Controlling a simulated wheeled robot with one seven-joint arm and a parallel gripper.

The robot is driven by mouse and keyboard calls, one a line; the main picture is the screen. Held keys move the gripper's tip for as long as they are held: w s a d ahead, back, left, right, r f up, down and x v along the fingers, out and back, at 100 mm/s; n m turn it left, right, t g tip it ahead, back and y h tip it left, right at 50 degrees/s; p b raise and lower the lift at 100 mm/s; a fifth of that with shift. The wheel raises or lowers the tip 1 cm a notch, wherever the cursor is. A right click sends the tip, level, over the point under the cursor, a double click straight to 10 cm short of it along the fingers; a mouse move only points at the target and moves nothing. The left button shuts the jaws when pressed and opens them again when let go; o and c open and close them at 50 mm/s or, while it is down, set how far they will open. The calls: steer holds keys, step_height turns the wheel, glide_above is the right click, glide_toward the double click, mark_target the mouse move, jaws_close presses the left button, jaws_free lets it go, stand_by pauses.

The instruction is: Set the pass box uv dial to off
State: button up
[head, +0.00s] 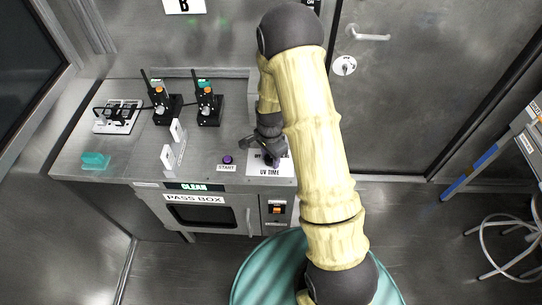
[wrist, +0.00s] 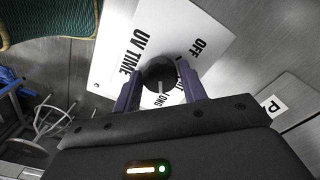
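The UV dial is a round black knob (wrist: 158,73) on a white plate (wrist: 115,60) marked UV TIME. In the wrist view, OFF is printed to its upper right and LONG just below it. The knob's pale pointer line points down toward LONG; another label is partly hidden by the right finger. My gripper (wrist: 158,82) is at the dial, with one dark finger on each side of the knob. I cannot tell whether the fingers touch it. In the head view my gripper (head: 268,152) is over the UV TIME plate (head: 270,172) and hides the knob.
The plate lies on the steel top of the pass box (head: 195,214), right of a purple START button (head: 227,160). A stool (head: 510,250) is far right.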

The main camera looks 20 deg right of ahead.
steer(key=c, duration=0.6)
steer(key=shift+o, duration=0.2)
steer(key=shift+n, duration=0.4)
steer(key=n, duration=1)
steer(key=shift+w, duration=0.1)
steer(key=n+p, duration=0.1)
steer(key=n, duration=0.5)
steer(key=shift+n, duration=0.4)
steer(key=n+p, duration=0.1)
steer(key=n, duration=0.5)
steer(key=shift+a, duration=0.1)
steer(key=shift+n, duration=0.3)
